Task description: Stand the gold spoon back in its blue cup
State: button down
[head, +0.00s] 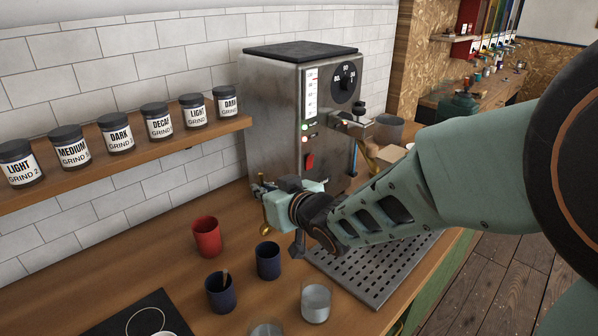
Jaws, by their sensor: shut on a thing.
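Two dark blue cups stand on the wooden counter in the head view: one in front (221,296) with a thin brownish handle (225,279) rising from it, and one behind and to its right (268,263). I cannot tell which is the spoon's own cup. My gripper (262,190) is above and behind the right blue cup, in front of the grinder machine, apart from both cups. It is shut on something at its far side. A small gold glint (265,231) shows just below it, over the right cup, likely the gold spoon; most of it is hidden.
A red cup (207,237) stands left of the blue cups. Two clear glasses (315,303) are in front, a black scale (140,318) at the left. The grinder (290,110) and a slotted drip tray (375,270) are close to my arm. A jar shelf (120,160) lines the wall.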

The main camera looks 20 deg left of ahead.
aim_at(266, 226)
jog(key=shift+f+b, duration=4.5)
jog(key=shift+f, duration=0.7)
jog(key=c, duration=2)
grip_release()
jog(key=shift+c, duration=0.2)
jog(key=shift+r, duration=0.15)
notch_tip(266, 226, up, 10)
jog(key=shift+f, duration=0.1)
